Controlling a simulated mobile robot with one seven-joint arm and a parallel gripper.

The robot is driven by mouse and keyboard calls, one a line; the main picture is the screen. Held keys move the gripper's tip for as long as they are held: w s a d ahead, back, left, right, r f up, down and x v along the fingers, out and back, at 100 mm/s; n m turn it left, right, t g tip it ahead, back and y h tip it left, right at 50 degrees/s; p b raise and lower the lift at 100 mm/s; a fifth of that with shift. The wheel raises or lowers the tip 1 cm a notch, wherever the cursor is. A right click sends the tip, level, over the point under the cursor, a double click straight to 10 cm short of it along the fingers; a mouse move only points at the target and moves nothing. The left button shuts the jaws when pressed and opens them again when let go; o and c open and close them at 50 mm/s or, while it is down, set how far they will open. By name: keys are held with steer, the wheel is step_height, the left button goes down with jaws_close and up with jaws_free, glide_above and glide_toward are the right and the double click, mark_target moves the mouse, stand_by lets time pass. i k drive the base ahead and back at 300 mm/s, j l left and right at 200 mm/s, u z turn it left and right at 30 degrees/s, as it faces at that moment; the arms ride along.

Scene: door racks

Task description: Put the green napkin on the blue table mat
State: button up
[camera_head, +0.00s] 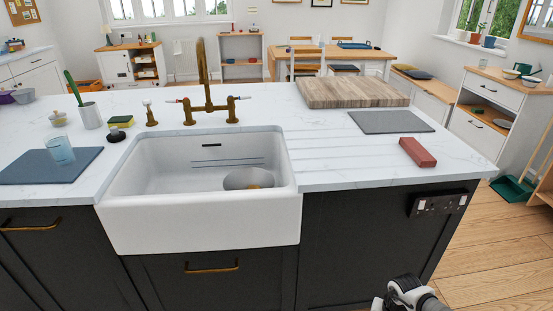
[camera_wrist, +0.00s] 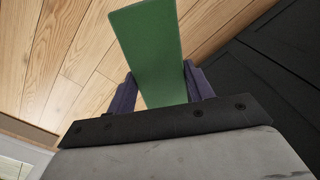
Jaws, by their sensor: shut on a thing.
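The green napkin (camera_wrist: 150,45) is a flat green slab held between the two fingers of my gripper (camera_wrist: 161,84) in the wrist view. My gripper is shut on it, above the wooden floor and beside a dark cabinet front. The blue table mat (camera_head: 25,168) lies flat at the left end of the white counter in the head view, well away from my arm. A bluish drinking glass (camera_head: 60,150) stands on the mat. In the head view my arm shows at the bottom right edge; the napkin is not visible there.
A white sink (camera_head: 200,215) with a brass tap (camera_head: 207,100) lies between the mat and the counter's right side. A grey mat (camera_head: 390,122), a wooden board (camera_head: 352,92) and a red block (camera_head: 417,152) are at the right. A sponge (camera_head: 121,121) is near the blue mat.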

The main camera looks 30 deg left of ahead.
mark_target(30, 164)
steer(key=k+j+u, duration=0.1)
steer(key=u, duration=1.9)
